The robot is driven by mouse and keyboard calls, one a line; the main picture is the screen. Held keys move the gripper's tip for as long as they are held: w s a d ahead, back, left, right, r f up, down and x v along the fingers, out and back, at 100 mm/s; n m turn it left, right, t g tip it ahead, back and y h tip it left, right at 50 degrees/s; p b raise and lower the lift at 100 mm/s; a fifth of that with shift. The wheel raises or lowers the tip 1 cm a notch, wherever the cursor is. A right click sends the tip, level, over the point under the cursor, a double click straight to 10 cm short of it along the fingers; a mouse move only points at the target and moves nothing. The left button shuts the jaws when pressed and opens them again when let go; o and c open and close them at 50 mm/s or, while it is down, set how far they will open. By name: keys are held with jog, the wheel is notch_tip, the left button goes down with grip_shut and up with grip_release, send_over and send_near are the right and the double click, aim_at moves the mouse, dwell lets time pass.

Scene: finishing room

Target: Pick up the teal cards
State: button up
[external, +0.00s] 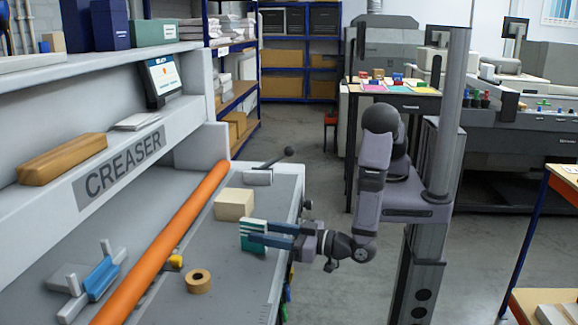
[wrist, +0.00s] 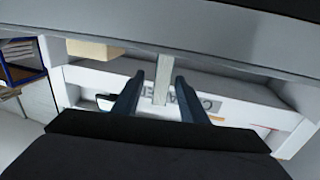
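The teal cards (external: 246,240) stand upright as a small teal-and-white stack on the grey creaser bed (external: 228,285). My gripper (external: 268,236) reaches in from the right, with its blue fingers at the stack. In the wrist view, the stack (wrist: 163,80) shows as a narrow pale strip between the fingertips of my gripper (wrist: 159,80). A gap shows on each side of the strip, so the fingers are open around it and not pressed on it. The lower part of the stack is partly hidden by the fingers in the external view.
A cream block (external: 234,204) stands just behind the cards, and it also shows in the wrist view (wrist: 92,50). A tape roll (external: 198,281) lies nearer the camera. An orange bar (external: 165,240) crosses the bed to the left. A black-knobbed lever (external: 275,163) is farther back.

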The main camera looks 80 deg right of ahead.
aim_at(241, 231)
jog(key=shift+w+d+f+p, duration=0.15)
jog(key=shift+w+p, duration=0.4)
jog(key=shift+w, duration=0.6)
jog(key=shift+w+d+f+p, duration=0.1)
jog(key=shift+w+d+p, duration=0.1)
jog(key=shift+w+p, duration=0.7)
jog(key=shift+w+d+f+p, duration=0.1)
jog(key=shift+w+d+p, duration=0.15)
jog(key=shift+w, duration=1.15)
grip_shut()
